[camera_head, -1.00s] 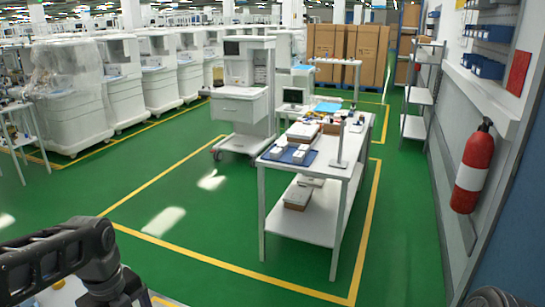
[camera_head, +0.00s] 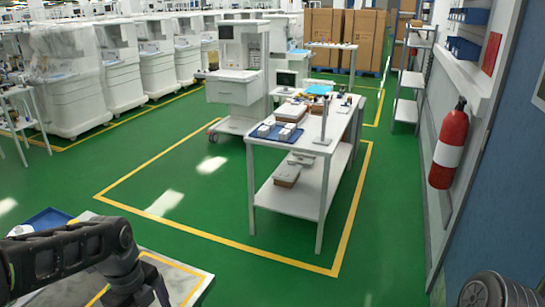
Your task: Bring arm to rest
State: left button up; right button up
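My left arm (camera_head: 80,250) comes in at the lower left of the head view. Its wrist bends down over a light work surface (camera_head: 190,277). The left gripper's fingertips fall below the bottom edge of the view, so I cannot see whether it holds anything. Of my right arm only a dark rounded part (camera_head: 490,290) shows at the bottom right corner. The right gripper is out of view.
A white two-level table (camera_head: 290,190) with a blue tray (camera_head: 278,133) stands ahead. An anaesthesia cart (camera_head: 238,85) is behind it. A fire extinguisher (camera_head: 448,148) hangs on the right wall. Green floor (camera_head: 200,215) lies open between.

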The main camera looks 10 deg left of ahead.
pick_arm(q)
jog(key=d+f+n+h, duration=0.3)
jog(key=d+f+n, duration=0.6)
jog(key=d+f, duration=0.65)
jog(key=s+d+f+n, duration=0.4)
jog(key=s+f+n, duration=0.3)
jog(key=s+d+f+n, duration=0.5)
jog(key=s+f+n, duration=0.1)
jog(key=f+n, duration=0.1)
jog(key=shift+s+f+n, duration=0.3)
jog(key=shift+s+f, duration=0.05)
jog(key=shift+f, duration=0.3)
jog(key=shift+d, duration=0.1)
